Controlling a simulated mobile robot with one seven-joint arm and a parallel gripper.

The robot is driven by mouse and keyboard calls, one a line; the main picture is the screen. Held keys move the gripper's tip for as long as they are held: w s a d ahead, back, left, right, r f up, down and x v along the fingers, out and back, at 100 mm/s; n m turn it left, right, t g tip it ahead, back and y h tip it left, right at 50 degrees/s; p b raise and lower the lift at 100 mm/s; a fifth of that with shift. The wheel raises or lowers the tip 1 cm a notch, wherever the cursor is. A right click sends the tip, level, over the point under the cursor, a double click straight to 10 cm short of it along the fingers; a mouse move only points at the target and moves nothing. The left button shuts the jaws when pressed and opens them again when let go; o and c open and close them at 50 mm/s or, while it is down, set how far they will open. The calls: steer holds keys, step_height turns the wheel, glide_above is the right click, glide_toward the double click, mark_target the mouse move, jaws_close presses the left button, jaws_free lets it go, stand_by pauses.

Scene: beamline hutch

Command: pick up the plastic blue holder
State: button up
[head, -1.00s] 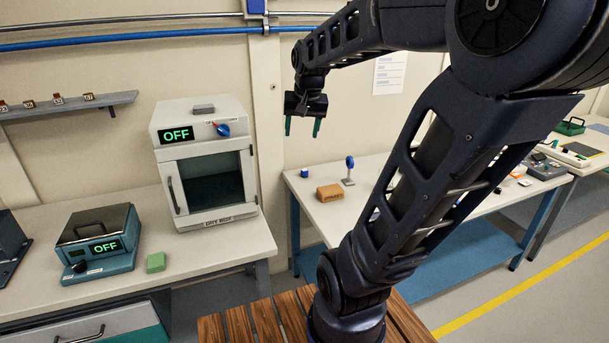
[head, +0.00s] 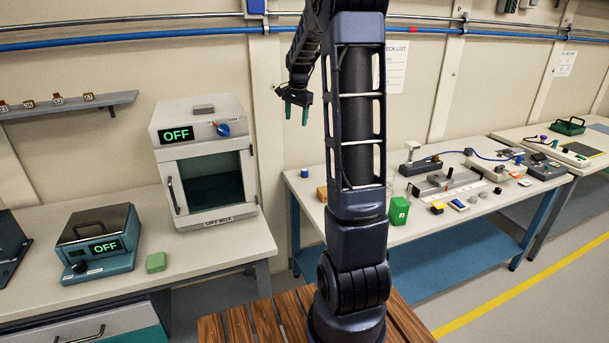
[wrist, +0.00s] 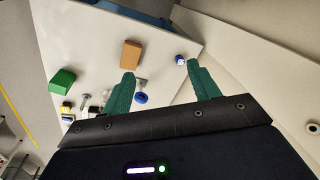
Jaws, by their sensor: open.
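A small blue cylinder (head: 304,173) sits upright at the left end of the long table. In the wrist view a small blue piece with a pale top (wrist: 180,60) lies near the right fingertip's line of sight. A round blue disc on a metal stand (wrist: 141,98) shows there too, beside the left finger. I cannot tell for certain which is the plastic blue holder. My gripper (head: 296,116) has green fingers, is open and empty, and hangs well above the left end of the table. Its fingers also show in the wrist view (wrist: 160,70).
An orange-brown block (wrist: 131,54) and a green box (head: 399,211) stand on the long table (head: 420,235), with several instruments at its right. A dry box (head: 205,160) stands on the left bench. My arm hides part of the table.

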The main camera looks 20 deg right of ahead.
steer(key=w+d+f+m+g, duration=0.1)
steer(key=w+d+f+m, duration=0.4)
steer(key=w+f, duration=0.65)
steer(key=m+g, duration=0.1)
steer(key=m, duration=0.2)
glide_above(305, 169)
step_height(305, 169, down, 14)
steer(key=shift+s+a+f, duration=0.1)
steer(key=shift+f, duration=5.45)
steer(key=c, duration=1.1)
